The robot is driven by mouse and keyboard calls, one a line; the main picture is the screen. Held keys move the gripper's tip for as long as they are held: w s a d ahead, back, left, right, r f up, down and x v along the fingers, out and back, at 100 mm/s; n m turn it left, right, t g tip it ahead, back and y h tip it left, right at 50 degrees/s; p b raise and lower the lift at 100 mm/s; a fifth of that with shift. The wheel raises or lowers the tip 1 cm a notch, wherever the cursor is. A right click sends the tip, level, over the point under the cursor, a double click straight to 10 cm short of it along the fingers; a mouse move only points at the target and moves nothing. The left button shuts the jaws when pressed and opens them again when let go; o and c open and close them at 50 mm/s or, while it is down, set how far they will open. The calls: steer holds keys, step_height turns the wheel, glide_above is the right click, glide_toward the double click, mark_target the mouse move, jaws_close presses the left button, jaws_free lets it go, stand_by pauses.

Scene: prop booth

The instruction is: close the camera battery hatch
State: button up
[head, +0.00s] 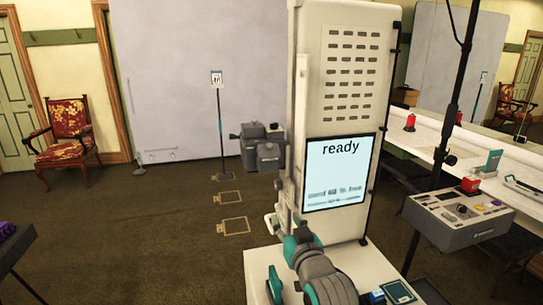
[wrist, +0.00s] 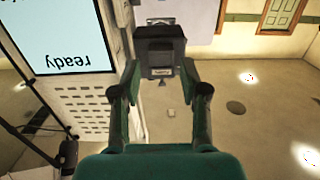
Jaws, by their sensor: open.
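The camera is a dark grey, boxy body (head: 258,148) at the left side of the white booth in the head view. In the wrist view, the camera (wrist: 160,45) is ahead of my gripper (wrist: 160,76), near the fingertips. My gripper is open, with one finger on each side of the camera's lower part. I cannot tell whether the fingers touch it. A small pale panel with a dark mark shows on the camera's near face; I cannot tell whether it is the battery hatch or how the hatch stands. In the head view, I cannot make out my gripper's fingers.
The white booth (head: 340,105) with its "ready" screen (head: 338,172) stands close to the right of the camera. A signpost (head: 220,130) stands behind, left. A control box (head: 460,215) and a long counter (head: 440,145) are at right. The floor at left is mostly open.

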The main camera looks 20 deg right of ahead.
glide_toward(270, 146)
steer(key=shift+t, duration=0.3)
steer(key=w, duration=0.8)
steer(key=shift+w+f, duration=0.25)
jaws_close()
